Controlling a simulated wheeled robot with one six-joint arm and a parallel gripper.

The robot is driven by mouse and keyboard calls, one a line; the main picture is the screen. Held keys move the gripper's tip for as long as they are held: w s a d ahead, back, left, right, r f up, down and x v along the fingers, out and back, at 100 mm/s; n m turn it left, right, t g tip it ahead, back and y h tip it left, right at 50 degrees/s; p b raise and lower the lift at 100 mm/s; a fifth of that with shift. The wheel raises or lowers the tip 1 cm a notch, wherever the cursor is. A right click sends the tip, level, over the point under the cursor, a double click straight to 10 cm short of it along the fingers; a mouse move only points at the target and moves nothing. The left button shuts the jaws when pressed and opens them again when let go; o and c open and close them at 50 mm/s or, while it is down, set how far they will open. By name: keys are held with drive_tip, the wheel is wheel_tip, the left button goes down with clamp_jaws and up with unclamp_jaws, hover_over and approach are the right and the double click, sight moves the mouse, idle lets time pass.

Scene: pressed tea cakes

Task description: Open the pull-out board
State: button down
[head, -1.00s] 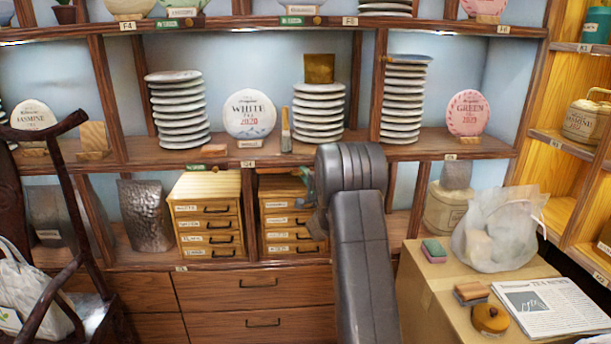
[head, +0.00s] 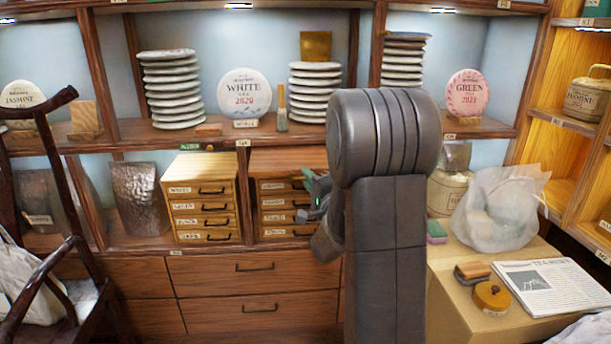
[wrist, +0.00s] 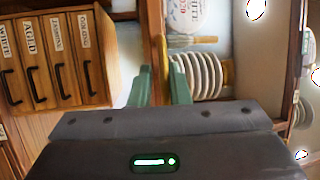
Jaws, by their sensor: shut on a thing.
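The pull-out board (head: 285,160) shows in the head view as a reddish-brown panel standing out under the middle shelf's edge, above the right drawer box. My gripper (head: 308,185) is at its front, at the right side, partly hidden behind my own arm. In the wrist view, turned sideways, the two green fingers of my gripper (wrist: 162,75) close around the wooden edge. The exact spot where they grip is partly hidden by the gripper body.
Two small drawer boxes, the left one (head: 205,200) and the right one (head: 280,205), stand below the shelf. A plate stack (head: 315,92) and a brush (head: 282,112) stand above. A cardboard box (head: 450,280) carrying a newspaper (head: 555,285) is at right; a chair (head: 75,260) is at left.

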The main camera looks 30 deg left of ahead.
drive_tip(key=shift+s+d+r+b, duration=0.15)
drive_tip(key=shift+s+d, duration=0.25)
drive_tip(key=shift+s, duration=0.25)
drive_tip(key=shift+s+d+r+b, duration=0.15)
drive_tip(key=shift+s+d, duration=0.3)
drive_tip(key=shift+s, duration=0.25)
drive_tip(key=shift+s+d+r+b, duration=0.15)
drive_tip(key=shift+s+d, duration=0.25)
drive_tip(key=shift+s, duration=0.25)
drive_tip(key=c, duration=1.6)
unclamp_jaws()
drive_tip(key=shift+r, duration=0.1)
drive_tip(key=shift+o, duration=0.2)
drive_tip(key=shift+s+f, duration=0.1)
drive_tip(key=shift+f, duration=0.2)
drive_tip(key=shift+d, duration=0.1)
drive_tip(key=v, duration=1.3)
drive_tip(key=shift+s+d+f, duration=0.15)
drive_tip(key=shift+s+d, duration=0.05)
drive_tip(key=shift+d, duration=0.1)
